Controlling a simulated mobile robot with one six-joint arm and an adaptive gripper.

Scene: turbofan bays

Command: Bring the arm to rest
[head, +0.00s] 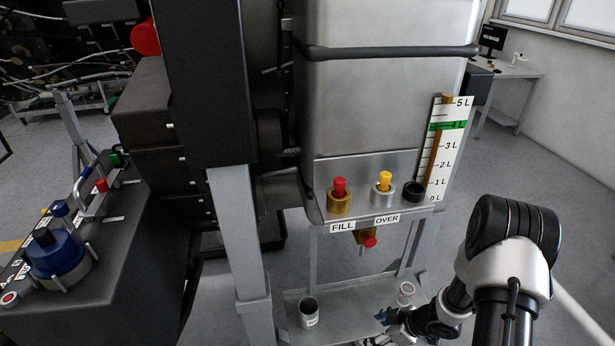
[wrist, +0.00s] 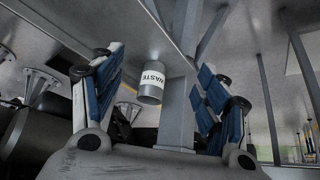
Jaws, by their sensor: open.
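My arm (head: 500,262) comes in from the lower right in the head view, bent at a black-banded joint. My gripper (head: 384,316) is low at the right of the stand's lower shelf, partly cut off by the bottom edge. In the wrist view my gripper (wrist: 160,75) has its two blue-padded fingers wide apart with nothing held. A grey can labelled WASTE (wrist: 151,82) shows beyond the gap between them. In the head view the can (head: 309,313) stands on the shelf, left of the gripper and apart from it.
The lower shelf (head: 345,290) also bears a small clear cup (head: 406,291) by my gripper. Above hangs a metal tank (head: 385,70) with FILL and OVER ports, a red-handled drain valve (head: 368,241) and a level gauge (head: 445,150). A dark bench (head: 120,260) stands left. Floor is clear at right.

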